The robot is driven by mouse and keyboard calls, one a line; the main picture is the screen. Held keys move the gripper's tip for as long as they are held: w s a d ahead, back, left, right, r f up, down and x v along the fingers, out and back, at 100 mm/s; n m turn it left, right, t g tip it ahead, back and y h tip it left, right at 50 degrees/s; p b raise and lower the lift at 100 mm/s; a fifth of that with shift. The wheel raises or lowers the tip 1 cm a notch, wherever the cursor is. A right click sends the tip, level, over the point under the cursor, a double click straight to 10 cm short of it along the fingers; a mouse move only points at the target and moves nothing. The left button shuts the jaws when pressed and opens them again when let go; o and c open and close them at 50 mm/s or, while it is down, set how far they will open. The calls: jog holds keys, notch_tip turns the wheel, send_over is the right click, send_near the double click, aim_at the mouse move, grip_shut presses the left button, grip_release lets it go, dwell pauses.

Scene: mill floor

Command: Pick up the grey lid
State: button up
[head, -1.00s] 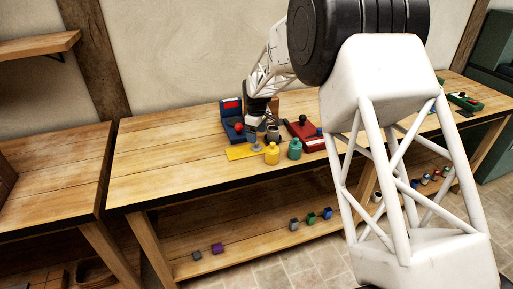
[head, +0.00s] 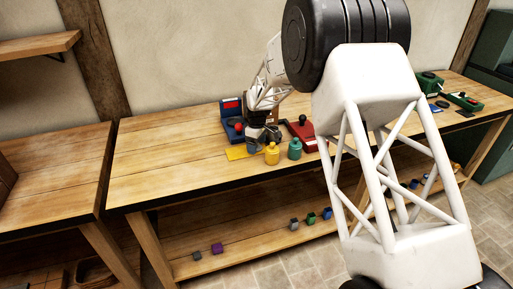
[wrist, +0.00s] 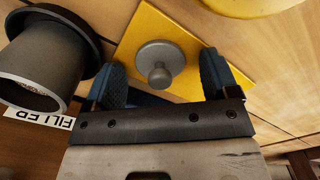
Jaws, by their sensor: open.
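The grey lid (wrist: 160,62) is a round disc with a knob, lying on a yellow mat (wrist: 138,35) in the wrist view. My gripper (wrist: 164,78) is open, with one blue fingertip on either side of the lid and its knob; I cannot tell whether they touch it. In the head view my gripper (head: 253,145) is low over the bench by the yellow mat (head: 236,153), and the lid is hidden there.
A dark grey flanged cup (wrist: 45,60) stands close at the left in the wrist view, near a "FILLED" label (wrist: 38,117). A yellow bottle (head: 272,154) and a green bottle (head: 295,150) stand nearby. A blue device (head: 231,115) and a red device (head: 301,132) stand behind. The bench's left (head: 160,160) is clear.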

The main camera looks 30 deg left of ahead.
dwell(0.4)
jog(key=c, duration=1)
jog(key=shift+r, duration=0.1)
jog(key=shift+r, duration=4.95)
jog(key=shift+w, duration=0.1)
jog(key=w+d+r, duration=0.1)
jog(key=w, duration=0.2)
jog(key=w+d+m, duration=0.1)
jog(key=w, duration=0.1)
jog(key=w+d+r+m, duration=0.1)
jog(key=w, duration=0.2)
jog(key=shift+w+d+r, duration=0.3)
jog(key=shift+r, duration=0.05)
